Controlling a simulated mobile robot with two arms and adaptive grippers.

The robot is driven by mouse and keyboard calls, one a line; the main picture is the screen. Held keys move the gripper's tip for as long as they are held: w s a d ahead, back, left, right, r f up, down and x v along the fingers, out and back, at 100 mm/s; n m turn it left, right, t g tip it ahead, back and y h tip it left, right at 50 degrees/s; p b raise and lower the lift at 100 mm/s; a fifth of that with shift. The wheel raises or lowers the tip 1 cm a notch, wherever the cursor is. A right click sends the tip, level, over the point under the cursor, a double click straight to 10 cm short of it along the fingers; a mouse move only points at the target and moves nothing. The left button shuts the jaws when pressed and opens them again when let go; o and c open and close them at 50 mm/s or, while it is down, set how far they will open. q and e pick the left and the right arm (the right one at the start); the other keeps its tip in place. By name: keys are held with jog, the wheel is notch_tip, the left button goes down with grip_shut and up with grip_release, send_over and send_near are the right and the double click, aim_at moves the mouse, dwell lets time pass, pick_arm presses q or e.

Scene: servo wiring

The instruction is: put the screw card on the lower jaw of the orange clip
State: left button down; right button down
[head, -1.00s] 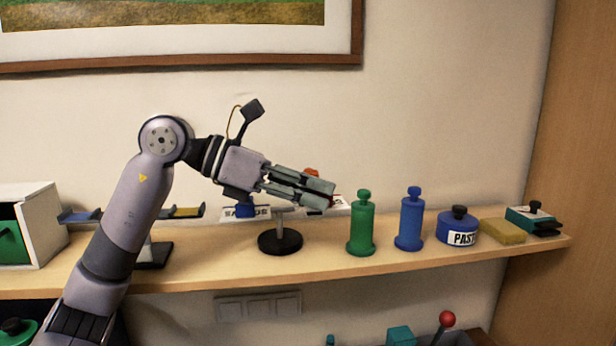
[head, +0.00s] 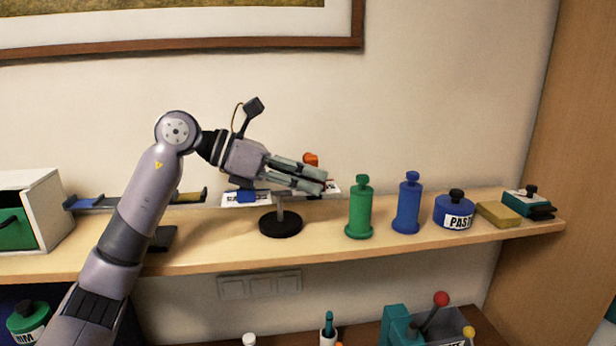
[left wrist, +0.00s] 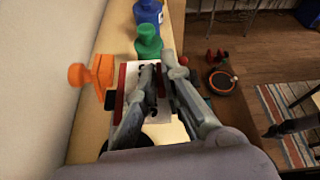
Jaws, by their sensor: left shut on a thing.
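My left gripper (head: 324,181) is shut above the middle of the shelf, beside a small stand with a round black base (head: 280,224). In the left wrist view its fingers (left wrist: 160,70) are closed on a white card with dark marks, the screw card (left wrist: 128,74); the fingers hide part of it. The orange clip (head: 311,159) shows as an orange part just behind and above the fingers in the head view. In the left wrist view the orange clip (left wrist: 88,74) is left of the card; its lower jaw cannot be made out clearly. My right gripper is not in view.
A green bottle (head: 360,210) and a blue bottle (head: 407,205) stand to the right of the gripper. Farther right are a blue paste pot (head: 454,212), a yellow block (head: 499,215) and a teal item (head: 525,201). A white box (head: 38,208) stands at the left end.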

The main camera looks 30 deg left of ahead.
pick_arm(q)
jog(key=shift+f+b, duration=0.3)
jog(key=shift+f, duration=0.2)
jog(key=c, duration=1.7)
grip_release()
jog(key=shift+d+f, duration=0.15)
jog(key=shift+f, duration=0.1)
jog(key=shift+r, duration=0.25)
jog(key=shift+r+p, duration=0.45)
jog(key=shift+p, duration=0.2)
jog(key=b+v, duration=0.3)
jog(key=v, duration=0.8)
jog(key=shift+a+r, duration=0.2)
jog(key=shift+s+a+r+b, duration=0.25)
jog(key=shift+a+b, duration=0.05)
jog(key=shift+a, duration=0.05)
